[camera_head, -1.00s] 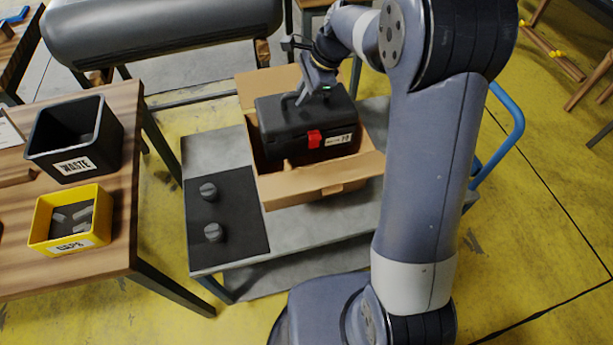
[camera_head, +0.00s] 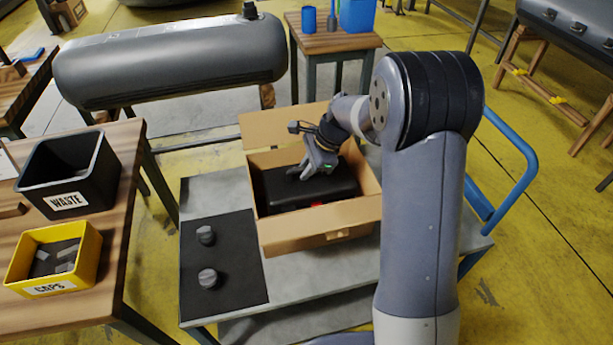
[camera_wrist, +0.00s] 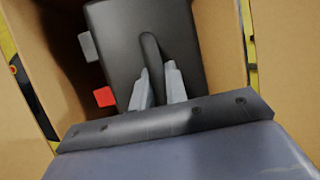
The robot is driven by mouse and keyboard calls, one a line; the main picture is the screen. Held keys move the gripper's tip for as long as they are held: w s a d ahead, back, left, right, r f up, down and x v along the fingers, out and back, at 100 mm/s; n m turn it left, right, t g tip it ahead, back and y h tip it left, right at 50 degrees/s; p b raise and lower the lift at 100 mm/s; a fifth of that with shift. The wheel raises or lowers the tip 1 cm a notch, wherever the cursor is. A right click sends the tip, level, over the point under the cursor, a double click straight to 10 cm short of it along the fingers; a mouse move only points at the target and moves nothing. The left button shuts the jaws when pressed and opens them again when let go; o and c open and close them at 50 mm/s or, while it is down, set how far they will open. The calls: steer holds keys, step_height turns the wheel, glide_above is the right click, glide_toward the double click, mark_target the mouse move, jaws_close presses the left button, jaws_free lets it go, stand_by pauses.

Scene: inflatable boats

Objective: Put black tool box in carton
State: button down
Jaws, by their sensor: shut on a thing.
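The black tool box (camera_head: 335,186) is inside the open carton (camera_head: 318,237), its lid top a little below the carton rim in the head view. Its front face is mostly hidden by the carton's near wall; a bit of the red latch shows. My gripper (camera_head: 308,172) is over the lid, shut on the box's handle. In the wrist view my gripper's fingers (camera_wrist: 158,88) are on both sides of the dark handle, and the tool box (camera_wrist: 192,45) lies between carton walls (camera_wrist: 280,60). Whether the box touches the carton floor is hidden.
The carton stands on a grey cart (camera_head: 215,182) with a blue handle (camera_head: 512,150). Two dark knobs stand on a black mat (camera_head: 238,280) left of it. A wooden table holds a WASTE bin (camera_head: 68,172) and a yellow CAPS bin (camera_head: 55,258). A grey boat tube (camera_head: 170,65) is behind.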

steer(key=shift+f, duration=1.15)
steer(key=shift+f, duration=0.2)
steer(key=c, duration=1.4)
jaws_free()
steer(key=p+v, duration=0.1)
steer(key=v, duration=1.1)
steer(key=shift+r, duration=0.2)
